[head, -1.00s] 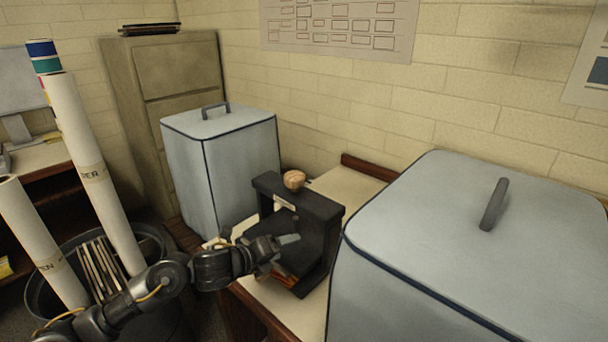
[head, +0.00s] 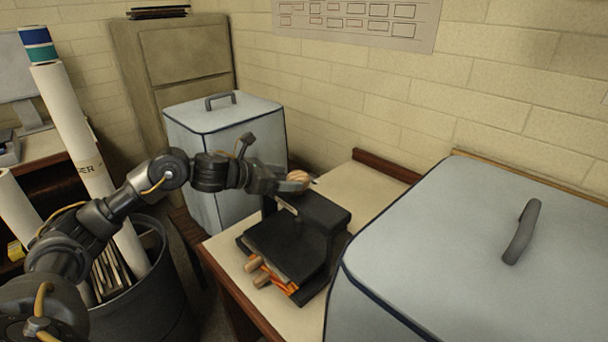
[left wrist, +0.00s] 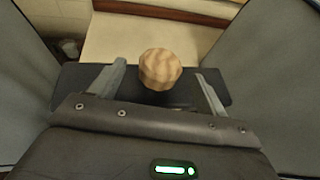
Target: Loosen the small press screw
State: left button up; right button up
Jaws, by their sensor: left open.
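The small press (head: 322,213) is a black frame on the table between two grey-blue covered boxes. Its screw has a round, faceted wooden knob (head: 299,176) on top of the crossbeam. The knob also shows in the left wrist view (left wrist: 160,72), standing on the dark crossbeam (left wrist: 72,78). My left gripper (head: 290,185) is at the knob. In the left wrist view, the open fingers of my left gripper (left wrist: 160,66) stand on either side of the knob, with a visible gap on each side. The screw shaft is hidden. My right gripper is not in view.
A large covered box (head: 440,240) stands close on the right, and a smaller one (head: 228,118) is behind on the left. A dark bin (head: 150,310) with paper rolls is at left. Wooden handles (head: 257,272) stick out from the press. The table (head: 365,190) is bare behind it.

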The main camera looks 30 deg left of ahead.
aim_at(303, 178)
pick_arm(q)
jog(key=p+x, duration=0.1)
jog(key=x, duration=0.4)
jog(key=shift+w+d, duration=0.2)
jog(key=shift+w, duration=0.05)
jog(key=shift+w+d+f, duration=0.2)
jog(key=shift+w, duration=0.15)
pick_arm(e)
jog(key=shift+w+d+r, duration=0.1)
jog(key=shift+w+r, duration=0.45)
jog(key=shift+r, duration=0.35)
pick_arm(q)
jog(key=c, duration=1)
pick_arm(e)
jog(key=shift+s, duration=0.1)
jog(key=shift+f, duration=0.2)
